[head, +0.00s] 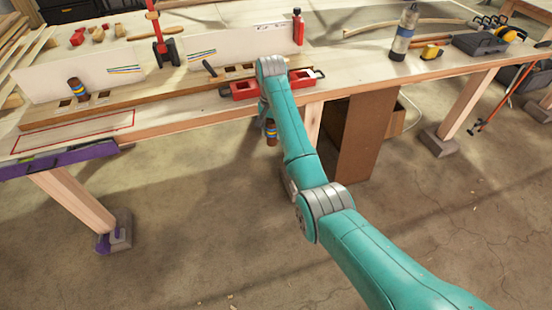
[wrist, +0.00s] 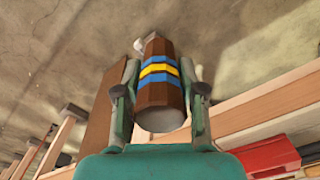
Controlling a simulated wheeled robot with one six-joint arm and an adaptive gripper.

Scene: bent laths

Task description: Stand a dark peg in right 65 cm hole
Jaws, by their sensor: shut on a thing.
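My gripper (head: 268,128) is shut on a dark brown peg with blue and yellow bands (head: 271,134). It hangs in front of the bench's front edge, below the top, partly hidden by my arm. The wrist view shows the dark peg (wrist: 158,95) between both fingers, clear of the bench. A long wooden board (head: 160,97) lies on the bench, with dark square holes near its left end and right part. The right holes (head: 232,70) are partly hidden by my arm. Another banded peg (head: 77,88) stands upright at the left group.
A red clamp (head: 244,89) sits at the board's right end by the bench edge; it also shows in the wrist view (wrist: 270,156). White upright panels (head: 85,75) stand behind the board. A bottle (head: 404,32) and black toolbox (head: 480,44) stand right. A brown panel (head: 368,135) is below.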

